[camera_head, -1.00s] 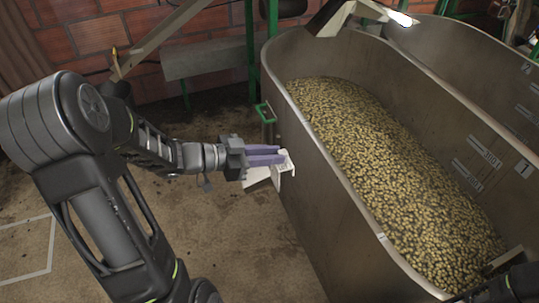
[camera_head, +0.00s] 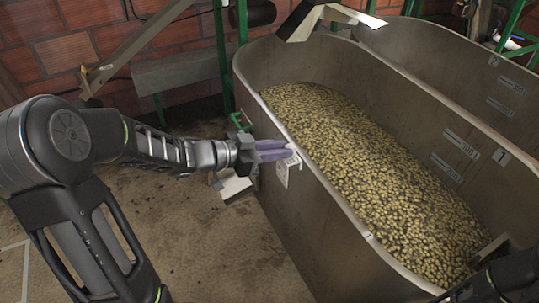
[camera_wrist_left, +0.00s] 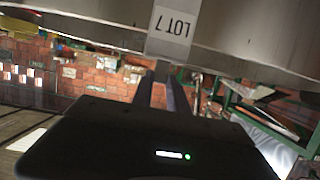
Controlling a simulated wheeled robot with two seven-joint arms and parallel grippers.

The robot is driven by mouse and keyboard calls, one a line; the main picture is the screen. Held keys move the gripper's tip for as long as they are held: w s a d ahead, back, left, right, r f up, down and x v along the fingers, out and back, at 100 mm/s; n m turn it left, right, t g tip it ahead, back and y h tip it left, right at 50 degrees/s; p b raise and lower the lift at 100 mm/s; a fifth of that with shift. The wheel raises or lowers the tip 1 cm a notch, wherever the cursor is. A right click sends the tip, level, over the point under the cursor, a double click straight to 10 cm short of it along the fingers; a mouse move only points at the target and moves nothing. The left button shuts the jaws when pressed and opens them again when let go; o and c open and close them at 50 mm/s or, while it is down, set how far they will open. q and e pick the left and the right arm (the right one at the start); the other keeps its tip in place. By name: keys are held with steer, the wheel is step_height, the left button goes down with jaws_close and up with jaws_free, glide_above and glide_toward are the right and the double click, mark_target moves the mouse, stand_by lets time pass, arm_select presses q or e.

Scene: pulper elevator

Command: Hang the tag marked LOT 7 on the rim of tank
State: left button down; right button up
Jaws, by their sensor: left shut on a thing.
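My left gripper (camera_head: 290,152) is shut on a white tag (camera_head: 283,173) at the near-left rim of the tank marked 1 (camera_head: 318,225). In the left wrist view the tag (camera_wrist_left: 171,30) reads LOT 7, upside down, beyond the fingers and in front of the grey tank wall. In the head view the tag's lower part shows against the outer wall, just below the rim. The fingers hide its top, so I cannot tell whether it is hooked over the rim. A dark part of my right arm (camera_head: 508,278) shows at the lower right; its jaws are not clear.
Tank 1 is filled with yellowish coffee cherries (camera_head: 360,150). A second tank (camera_head: 440,60), marked 2, stands behind it. The floor at left is open.

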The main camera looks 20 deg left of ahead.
arm_select(q)
steer(key=shift+f+b+x, duration=0.3)
steer(key=shift+b+x, duration=0.6)
steer(key=shift+x, duration=0.45)
steer(key=shift+f+b+x, duration=0.25)
steer(key=shift+b+x, duration=0.6)
steer(key=shift+x, duration=0.45)
steer(key=shift+f+b+x, duration=0.3)
steer(key=shift+b+x, duration=0.6)
steer(key=shift+x, duration=0.45)
steer(key=shift+s+a, duration=0.15)
steer(key=shift+s, duration=0.05)
steer(key=c, duration=1.2)
jaws_free()
steer(key=shift+c, duration=0.2)
steer(key=p+v, duration=0.1)
steer(key=v, duration=0.5)
steer(key=shift+s+a+r+p, duration=0.2)
steer(key=shift+r+p, duration=0.05)
steer(key=shift+p, duration=0.1)
steer(key=shift+s+a, duration=0.35)
steer(key=shift+s, duration=0.1)
